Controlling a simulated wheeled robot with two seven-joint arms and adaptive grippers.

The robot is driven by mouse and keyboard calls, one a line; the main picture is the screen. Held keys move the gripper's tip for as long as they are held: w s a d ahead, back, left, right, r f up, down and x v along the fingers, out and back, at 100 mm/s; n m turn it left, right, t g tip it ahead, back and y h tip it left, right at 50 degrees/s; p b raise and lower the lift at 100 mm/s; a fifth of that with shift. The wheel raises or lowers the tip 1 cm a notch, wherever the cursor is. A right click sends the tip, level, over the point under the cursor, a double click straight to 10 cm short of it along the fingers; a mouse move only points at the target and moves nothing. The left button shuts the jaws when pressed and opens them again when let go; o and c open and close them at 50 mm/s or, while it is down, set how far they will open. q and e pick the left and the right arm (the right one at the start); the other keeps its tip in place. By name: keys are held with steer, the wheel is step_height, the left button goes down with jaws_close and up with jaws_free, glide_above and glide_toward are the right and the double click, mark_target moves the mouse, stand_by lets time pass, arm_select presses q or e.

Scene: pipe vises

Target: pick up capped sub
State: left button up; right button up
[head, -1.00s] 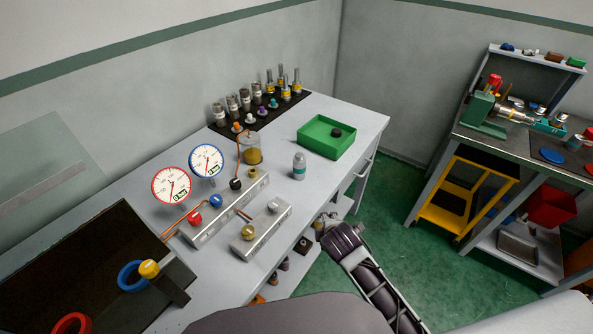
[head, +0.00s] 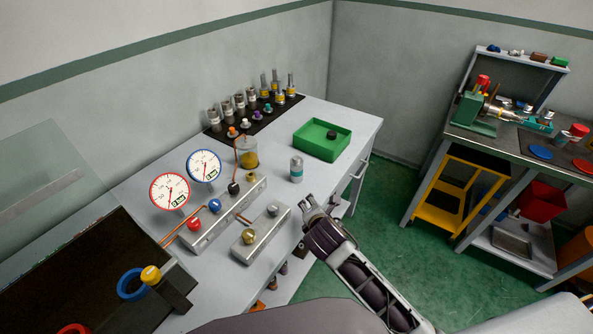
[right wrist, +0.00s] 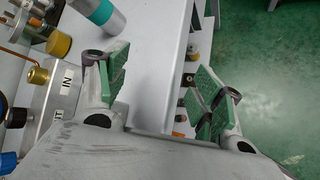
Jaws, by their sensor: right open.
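The capped sub, which I take to be the small silver-grey cylinder with a teal band (head: 296,169), stands upright on the light grey bench top. In the right wrist view its grey and teal body (right wrist: 98,12) shows at the top left, cut off by the frame edge. My right gripper (head: 309,204) is in front of it at the bench's front edge, apart from it. In the right wrist view the gripper (right wrist: 162,82) is open, with green pads and nothing between them. My left gripper is not in view.
A green tray (head: 321,146) holding a dark round part sits behind the cylinder. Left of it are a metal manifold block (head: 261,234), two dial gauges (head: 204,166) and an amber jar (head: 247,153). Several fittings stand on a black mat (head: 214,133) at the back.

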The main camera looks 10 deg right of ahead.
mark_target(297, 174)
steer(key=w+n, duration=0.1)
steer(key=n, duration=0.1)
steer(key=w+a+r+n+t, duration=0.1)
steer(key=w+n, duration=0.1)
steer(key=w+a+r+n+t, duration=0.1)
steer(key=n, duration=0.2)
steer(key=shift+w+a+r, duration=0.1)
steer(key=shift+w+r, duration=0.15)
steer(key=shift+w+a+r+n+t, duration=0.35)
steer(key=shift+w+n, duration=0.15)
steer(key=shift+n, duration=0.45)
steer(key=shift+w+a+r+n+t, duration=0.35)
steer(key=shift+w+n, duration=0.1)
steer(key=shift+n, duration=0.5)
steer(key=shift+w+d+f, duration=0.1)
steer(key=shift+w, duration=0.05)
steer(key=shift+x, duration=4.15)
steer(key=shift+w, duration=0.1)
steer(key=shift+x, duration=1.05)
steer(key=shift+b+x, duration=0.3)
steer(key=shift+x, duration=1.2)
